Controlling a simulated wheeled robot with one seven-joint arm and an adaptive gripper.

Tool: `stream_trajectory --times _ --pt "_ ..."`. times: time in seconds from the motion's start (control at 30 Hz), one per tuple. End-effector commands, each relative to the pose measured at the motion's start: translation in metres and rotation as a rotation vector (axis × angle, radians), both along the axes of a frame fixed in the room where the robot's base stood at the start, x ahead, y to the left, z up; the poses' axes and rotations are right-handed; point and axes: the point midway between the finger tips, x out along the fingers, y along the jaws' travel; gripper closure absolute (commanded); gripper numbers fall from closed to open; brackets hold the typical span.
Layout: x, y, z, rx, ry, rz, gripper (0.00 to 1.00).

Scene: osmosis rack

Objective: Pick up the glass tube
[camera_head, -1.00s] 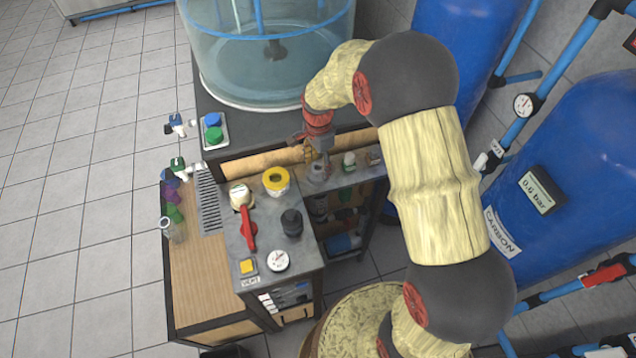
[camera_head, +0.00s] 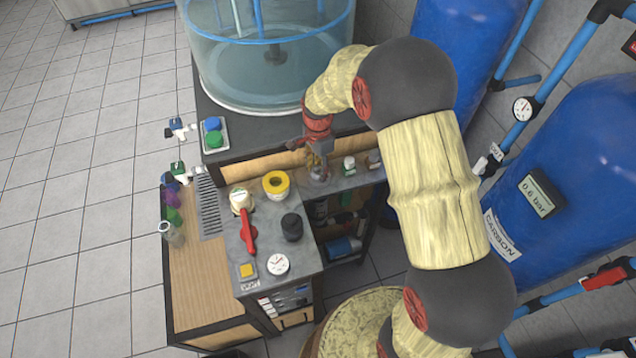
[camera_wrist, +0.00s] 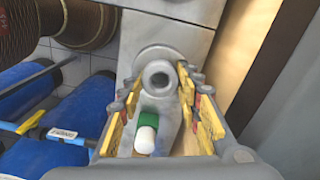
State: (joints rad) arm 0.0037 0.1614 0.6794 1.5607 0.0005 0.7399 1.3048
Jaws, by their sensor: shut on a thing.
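In the head view my gripper (camera_head: 318,168) is at the narrow grey shelf, around a small grey, glass-like vessel (camera_head: 319,176). In the wrist view the vessel (camera_wrist: 158,76) shows its round open mouth, with the yellow-padded fingers (camera_wrist: 162,100) on either side. My gripper is shut on it; the exact contact is hard to see. A clear glass tube (camera_head: 173,235) with a round rim stands apart at the left edge of the wooden bench, in line with purple and green items. My gripper is well to the right of that tube.
A white bottle with a green cap (camera_head: 348,165) stands just right of my gripper; it also shows low in the wrist view (camera_wrist: 146,140). A clear tank (camera_head: 270,60) stands behind. A panel with a red lever (camera_head: 248,232) is front left.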

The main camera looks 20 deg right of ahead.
Motion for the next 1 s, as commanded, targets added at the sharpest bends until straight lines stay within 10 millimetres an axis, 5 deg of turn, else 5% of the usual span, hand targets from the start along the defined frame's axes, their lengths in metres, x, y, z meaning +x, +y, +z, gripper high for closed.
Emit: stream_trajectory --times 0.37,1.0 --pt "0.001 0.0 0.018 0.0 -0.003 0.0 0.8" --pt "0.001 0.0 0.129 0.0 -0.003 0.0 0.8"
